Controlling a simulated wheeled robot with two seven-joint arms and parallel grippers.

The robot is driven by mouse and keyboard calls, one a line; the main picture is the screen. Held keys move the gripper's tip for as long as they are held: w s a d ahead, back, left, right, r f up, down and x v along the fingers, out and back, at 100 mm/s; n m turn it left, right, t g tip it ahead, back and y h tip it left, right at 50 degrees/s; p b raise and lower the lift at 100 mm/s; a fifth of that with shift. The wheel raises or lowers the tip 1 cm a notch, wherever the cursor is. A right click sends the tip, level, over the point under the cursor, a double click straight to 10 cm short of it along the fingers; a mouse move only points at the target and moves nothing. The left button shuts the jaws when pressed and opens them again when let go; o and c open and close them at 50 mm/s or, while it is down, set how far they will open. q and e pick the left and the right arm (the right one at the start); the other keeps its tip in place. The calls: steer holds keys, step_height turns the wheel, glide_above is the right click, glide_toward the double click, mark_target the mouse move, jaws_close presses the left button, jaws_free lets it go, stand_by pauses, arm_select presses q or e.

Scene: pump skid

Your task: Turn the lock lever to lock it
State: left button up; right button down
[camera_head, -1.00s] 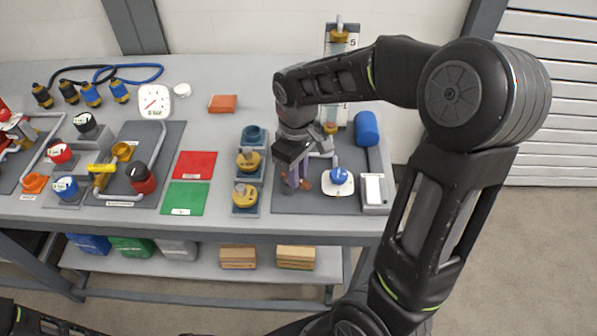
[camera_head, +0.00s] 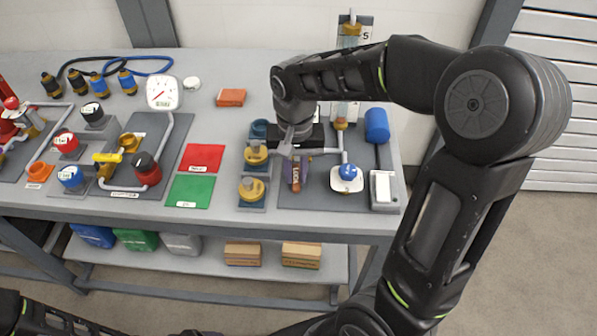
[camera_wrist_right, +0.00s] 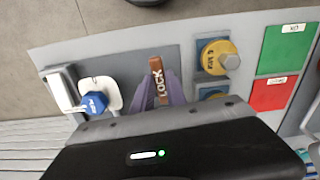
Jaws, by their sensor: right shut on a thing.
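The lock lever (camera_head: 296,171) is a brown-orange bar marked LOCK on the grey panel at the right of the bench. It points toward the bench's front edge in the head view. In the right wrist view the lever (camera_wrist_right: 156,75) stands between the purple fingers. My right gripper (camera_head: 295,184) reaches down from above and is shut on the lever; it also shows in the right wrist view (camera_wrist_right: 158,92). The lever's pivot end is hidden by the gripper body. My left gripper is out of view.
A blue knob (camera_head: 347,172) on a white plate sits right of the lever, with a white switch box (camera_head: 383,187) beyond. Yellow knobs (camera_head: 252,188) stand close on the left. Red (camera_head: 203,157) and green (camera_head: 190,190) mats lie farther left. A blue cylinder (camera_head: 376,125) stands behind.

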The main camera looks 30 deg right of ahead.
mark_target(294, 177)
steer(key=shift+w+a+m, duration=0.1)
steer(key=shift+m, duration=0.4)
steer(key=c, duration=1.3)
jaws_free()
steer(key=shift+c, duration=0.2)
step_height(294, 177, up, 8)
steer(key=shift+f+b, duration=0.1)
steer(key=shift+b, duration=0.25)
